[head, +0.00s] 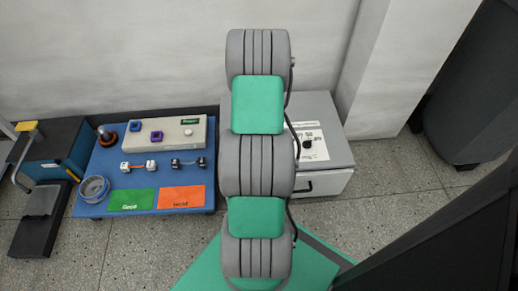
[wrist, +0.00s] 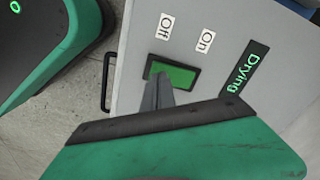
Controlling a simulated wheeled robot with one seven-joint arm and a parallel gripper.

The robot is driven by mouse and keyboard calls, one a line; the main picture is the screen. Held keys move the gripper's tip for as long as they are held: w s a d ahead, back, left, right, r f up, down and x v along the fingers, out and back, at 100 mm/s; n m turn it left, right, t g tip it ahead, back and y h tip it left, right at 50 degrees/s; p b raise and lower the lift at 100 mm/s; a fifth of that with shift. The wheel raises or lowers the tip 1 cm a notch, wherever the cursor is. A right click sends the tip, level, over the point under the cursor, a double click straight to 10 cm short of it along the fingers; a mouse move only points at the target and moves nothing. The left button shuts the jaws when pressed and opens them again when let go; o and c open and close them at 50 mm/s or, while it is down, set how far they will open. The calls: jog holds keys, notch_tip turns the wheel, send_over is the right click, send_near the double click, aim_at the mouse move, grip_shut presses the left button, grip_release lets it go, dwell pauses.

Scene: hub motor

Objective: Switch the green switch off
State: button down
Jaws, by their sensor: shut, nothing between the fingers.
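The green switch (wrist: 178,74) is a green rocker in a dark frame on a pale grey box face in the wrist view. An "Off" label (wrist: 165,26) stands above its left part and an "On" label (wrist: 206,41) above its right part. A "Drying" display (wrist: 243,74) glows green to the right. My gripper (wrist: 157,86) is shut and empty. Its tips overlap the left, Off-side end of the switch in the picture; I cannot tell whether they touch. The fingers hide part of the switch's lower left edge. My arm hides the gripper in the head view.
A grey cabinet (head: 328,168) with a drawer handle and a dial panel (head: 311,142) stands behind my arm. A blue table (head: 95,155) at left holds motor parts, a beige box (head: 188,137), and green and orange mats. A black handle (wrist: 105,85) juts out left of the switch.

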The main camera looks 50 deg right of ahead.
jog(key=shift+f+b, duration=0.6)
jog(key=shift+f, duration=0.4)
dwell(0.3)
jog(key=shift+r+p, duration=2.9)
jog(key=shift+r, duration=0.65)
